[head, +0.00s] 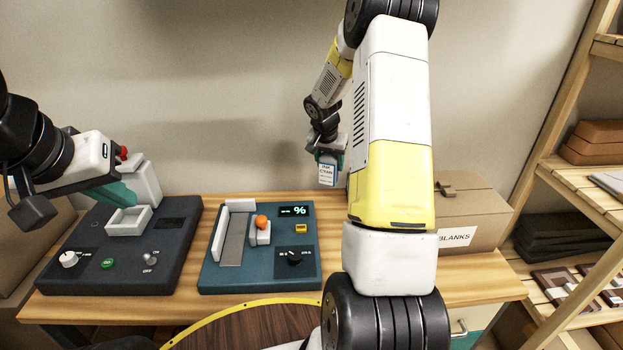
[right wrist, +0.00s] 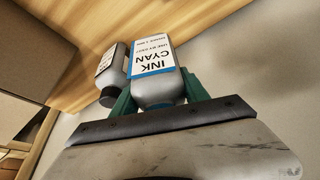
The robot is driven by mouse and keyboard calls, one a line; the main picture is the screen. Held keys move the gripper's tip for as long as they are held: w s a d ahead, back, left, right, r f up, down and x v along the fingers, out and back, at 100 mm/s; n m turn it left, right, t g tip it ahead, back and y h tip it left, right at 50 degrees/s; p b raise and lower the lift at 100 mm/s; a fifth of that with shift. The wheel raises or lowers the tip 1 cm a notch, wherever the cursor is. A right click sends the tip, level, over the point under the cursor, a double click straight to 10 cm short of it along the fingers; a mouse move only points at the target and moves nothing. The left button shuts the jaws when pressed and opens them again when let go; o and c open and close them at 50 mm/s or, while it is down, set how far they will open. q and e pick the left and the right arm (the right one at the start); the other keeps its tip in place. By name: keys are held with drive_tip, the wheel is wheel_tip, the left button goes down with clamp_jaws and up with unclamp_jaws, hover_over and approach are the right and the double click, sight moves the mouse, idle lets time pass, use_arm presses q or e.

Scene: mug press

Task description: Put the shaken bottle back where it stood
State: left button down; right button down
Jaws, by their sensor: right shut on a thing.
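The ink bottle labelled "INK CYAN" (head: 327,174) is in my right gripper (head: 329,158), upright below it, near the table's back edge in the head view. In the right wrist view the same bottle (right wrist: 155,60) sits between the green fingers of my right gripper (right wrist: 158,100). I cannot tell whether its base touches the table. A second grey bottle with a black cap (right wrist: 110,72) stands close beside it; my right arm seems to hide that one in the head view. My left gripper (head: 117,196) is by the white tray of the left machine; its finger gap is unclear.
A dark machine (head: 100,285) with a white tray and knobs stands at the left. A blue machine (head: 262,275) with a percent display stands mid-table. A cardboard "BLANKS" box (head: 470,215) is at the right, beside a wooden shelf (head: 565,170). My right arm crosses the middle.

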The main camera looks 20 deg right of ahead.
sight(327, 162)
drive_tip(key=shift+f, duration=3.55)
drive_tip(key=shift+f, duration=0.1)
drive_tip(key=c, duration=0.6)
unclamp_jaws()
drive_tip(key=v, duration=1.2)
drive_tip(key=s+a+r+n, duration=0.2)
drive_tip(key=s+a+r, duration=0.3)
drive_tip(key=r, duration=0.4)
drive_tip(key=s+a+r+n+t+y, duration=0.1)
drive_tip(key=s+a+r+n, duration=0.1)
drive_tip(key=s, duration=0.6)
drive_tip(key=s+a+r+n+y, duration=0.2)
drive_tip(key=s+a+r, duration=0.2)
drive_tip(key=s, duration=0.4)
drive_tip(key=s+a+r+n+t+y, duration=0.1)
drive_tip(key=s+a+r+n, duration=0.1)
drive_tip(key=s, duration=0.6)
drive_tip(key=shift+s+a+r+t+y, duration=0.2)
drive_tip(key=shift+a+r, duration=0.25)
drive_tip(key=shift+a, duration=0.2)
drive_tip(key=shift+s+a+r+t+y, duration=0.1)
drive_tip(key=shift+s+a+r+y, duration=0.1)
drive_tip(key=shift+a+r, duration=0.35)
